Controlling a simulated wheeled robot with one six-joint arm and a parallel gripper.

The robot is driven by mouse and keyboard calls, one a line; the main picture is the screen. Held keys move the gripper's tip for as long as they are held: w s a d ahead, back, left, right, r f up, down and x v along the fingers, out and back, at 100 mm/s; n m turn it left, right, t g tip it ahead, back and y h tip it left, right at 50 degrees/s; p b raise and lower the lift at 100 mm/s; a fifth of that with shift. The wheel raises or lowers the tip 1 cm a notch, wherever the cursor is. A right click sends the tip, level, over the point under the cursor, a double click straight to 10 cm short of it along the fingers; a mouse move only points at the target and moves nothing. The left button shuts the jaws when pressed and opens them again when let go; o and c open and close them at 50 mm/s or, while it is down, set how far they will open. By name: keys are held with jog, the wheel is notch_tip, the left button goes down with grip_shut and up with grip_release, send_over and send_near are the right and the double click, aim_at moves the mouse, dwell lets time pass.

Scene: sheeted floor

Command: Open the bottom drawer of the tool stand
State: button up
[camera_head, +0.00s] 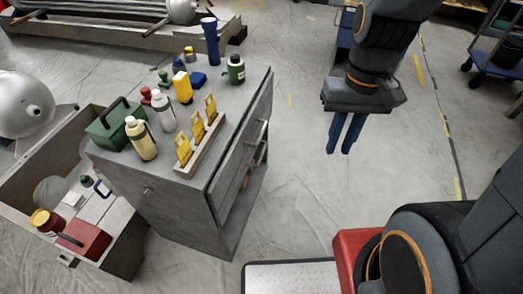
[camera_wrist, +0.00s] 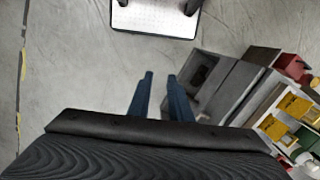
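The grey tool stand (camera_head: 180,205) stands left of centre in the head view. Its drawer front faces right and shows steeply from the side, with a bar handle (camera_head: 257,133) high up. The lower part of that face is dark and partly hidden, so I cannot clearly make out the bottom drawer or its handle. My gripper (camera_head: 339,151) points down to the right of the stand, clear of it. Its two blue fingers are apart with nothing between them. In the wrist view, the fingers (camera_wrist: 160,77) also show a gap, and the stand (camera_wrist: 238,88) lies to their right.
Bottles, a green toolbox (camera_head: 115,124) and a rack with yellow tags (camera_head: 203,143) crowd the stand's top. An open grey crate (camera_head: 125,250) with items sits left of it. The floor (camera_head: 300,190) between stand and gripper is clear. A blue cart (camera_head: 497,65) is far right.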

notch_tip(320, 180, down, 11)
jog(key=w+a+g+y+b, duration=0.2)
jog(key=a+y+b, duration=0.1)
jog(key=b, duration=0.6)
jog(key=t+y+b, duration=0.2)
jog(key=y+b, duration=1)
jog(key=b, duration=1.5)
send_near(262, 153)
jog(key=a+f, duration=0.2)
jog(key=shift+r+b+x, duration=0.2)
jog(key=shift+b+x, duration=0.4)
jog(key=shift+x, duration=1.4)
jog(key=shift+r+b+x, duration=0.2)
jog(key=shift+b+x, duration=0.35)
jog(key=shift+x, duration=1.4)
jog(key=shift+s+a, duration=0.1)
grip_shut()
